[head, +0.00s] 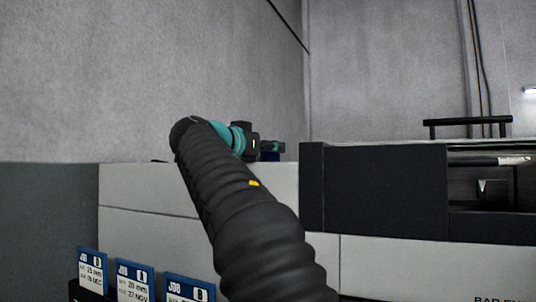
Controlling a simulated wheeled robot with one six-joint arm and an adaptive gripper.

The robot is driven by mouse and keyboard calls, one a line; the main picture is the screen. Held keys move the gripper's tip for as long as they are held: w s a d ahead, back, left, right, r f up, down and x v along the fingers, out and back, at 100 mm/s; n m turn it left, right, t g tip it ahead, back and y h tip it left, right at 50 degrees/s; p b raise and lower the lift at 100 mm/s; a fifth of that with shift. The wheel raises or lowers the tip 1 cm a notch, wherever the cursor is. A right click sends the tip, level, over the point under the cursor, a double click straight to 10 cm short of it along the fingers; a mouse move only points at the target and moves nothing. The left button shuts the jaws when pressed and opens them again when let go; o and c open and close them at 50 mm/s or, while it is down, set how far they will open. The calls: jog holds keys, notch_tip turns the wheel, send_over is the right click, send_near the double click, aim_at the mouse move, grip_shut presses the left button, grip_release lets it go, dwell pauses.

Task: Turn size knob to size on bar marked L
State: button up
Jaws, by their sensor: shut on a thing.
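My gripper (271,147) is small and far off at the end of my black-sleeved arm, above the top edge of the light grey machine (145,228). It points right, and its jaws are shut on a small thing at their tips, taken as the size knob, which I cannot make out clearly. A dark blue patch (270,156) shows just below the jaws. A pale bar (490,160) lies across the opening of the dark housing at right, above a light pointer-like mark (483,186). No L marking is legible.
Blue-and-white job cards (134,280) stand in a dark rack at lower left. A black dark-fronted housing (375,190) stands right of my arm, with a black handle (467,121) above it. Grey walls close the back. The air above the machine is clear.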

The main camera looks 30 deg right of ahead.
jog(key=n+t+b, duration=0.1)
jog(key=n+t+y+b, duration=0.1)
jog(key=shift+s+d+f+t+y, duration=0.1)
jog(key=shift+s+t+y, duration=0.05)
jog(key=shift+t+y, duration=0.15)
jog(key=shift+n+t+y+b, duration=0.3)
jog(key=shift+n+t+y, duration=0.9)
jog(key=shift+t, duration=0.1)
jog(key=o, duration=1.2)
jog(key=shift+c, duration=0.2)
jog(key=v, duration=1.2)
jog(key=shift+d, duration=0.15)
jog(key=shift+s, duration=0.2)
